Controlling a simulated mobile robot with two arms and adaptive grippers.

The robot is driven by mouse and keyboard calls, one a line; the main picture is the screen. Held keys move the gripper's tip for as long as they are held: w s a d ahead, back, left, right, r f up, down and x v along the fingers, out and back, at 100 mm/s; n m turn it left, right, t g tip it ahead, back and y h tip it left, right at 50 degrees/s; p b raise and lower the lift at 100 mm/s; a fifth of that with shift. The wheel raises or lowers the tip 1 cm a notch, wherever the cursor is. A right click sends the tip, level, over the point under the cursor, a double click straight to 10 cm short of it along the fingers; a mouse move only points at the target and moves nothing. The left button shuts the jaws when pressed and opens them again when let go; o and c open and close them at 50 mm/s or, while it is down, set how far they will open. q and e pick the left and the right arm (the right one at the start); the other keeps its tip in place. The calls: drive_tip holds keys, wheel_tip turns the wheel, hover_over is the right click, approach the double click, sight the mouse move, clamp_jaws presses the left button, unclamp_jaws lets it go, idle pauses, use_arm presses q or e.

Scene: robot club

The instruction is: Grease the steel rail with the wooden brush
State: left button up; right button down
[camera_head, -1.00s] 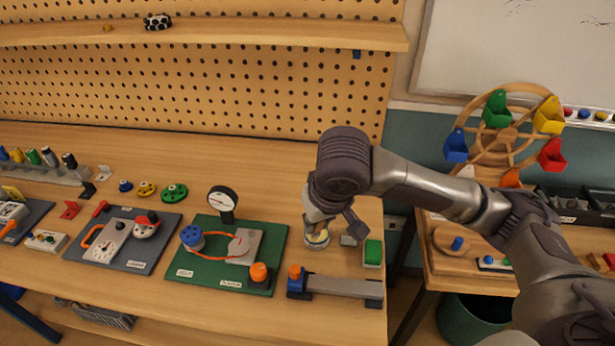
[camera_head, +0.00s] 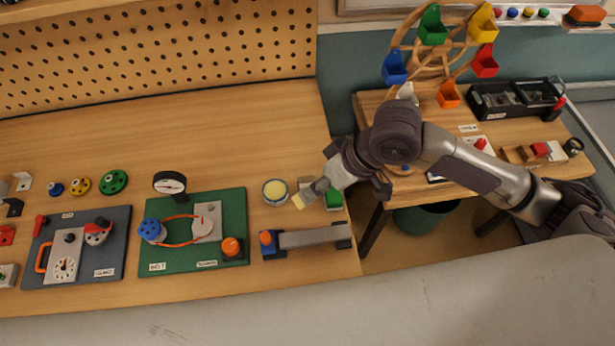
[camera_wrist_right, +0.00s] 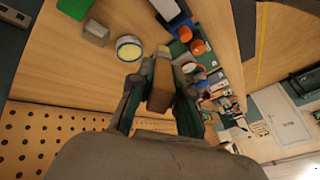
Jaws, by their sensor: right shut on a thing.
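The steel rail (camera_head: 312,237) lies near the table's front edge, with a blue end block at its left and a dark one at its right. A round tin with pale yellow contents (camera_head: 275,191) stands behind it and also shows in the wrist view (camera_wrist_right: 129,47). My right gripper (camera_head: 324,184) is shut on the wooden brush (camera_head: 305,196), whose pale tip points down-left, just right of the tin. The brush also shows between the fingers in the wrist view (camera_wrist_right: 160,88). Contact between tip and table cannot be told. My left gripper is not in view.
The table behind the tin is clear. A second table with a colored wheel (camera_head: 440,50) stands at right.

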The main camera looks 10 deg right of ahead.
use_arm(q)
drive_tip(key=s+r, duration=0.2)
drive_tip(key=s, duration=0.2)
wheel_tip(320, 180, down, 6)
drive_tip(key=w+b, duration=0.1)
drive_tip(key=b, duration=0.4)
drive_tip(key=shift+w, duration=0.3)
use_arm(e)
drive_tip(key=shift+n+g+y, duration=0.6)
drive_tip(key=shift+n, duration=0.1)
drive_tip(key=shift+s+a+f, duration=0.65)
drive_tip(key=shift+a+f, duration=0.15)
drive_tip(key=shift+f, duration=0.2)
drive_tip(key=shift+s+a+f, duration=0.65)
drive_tip(key=shift+a+f, duration=0.1)
drive_tip(key=shift+f, duration=0.2)
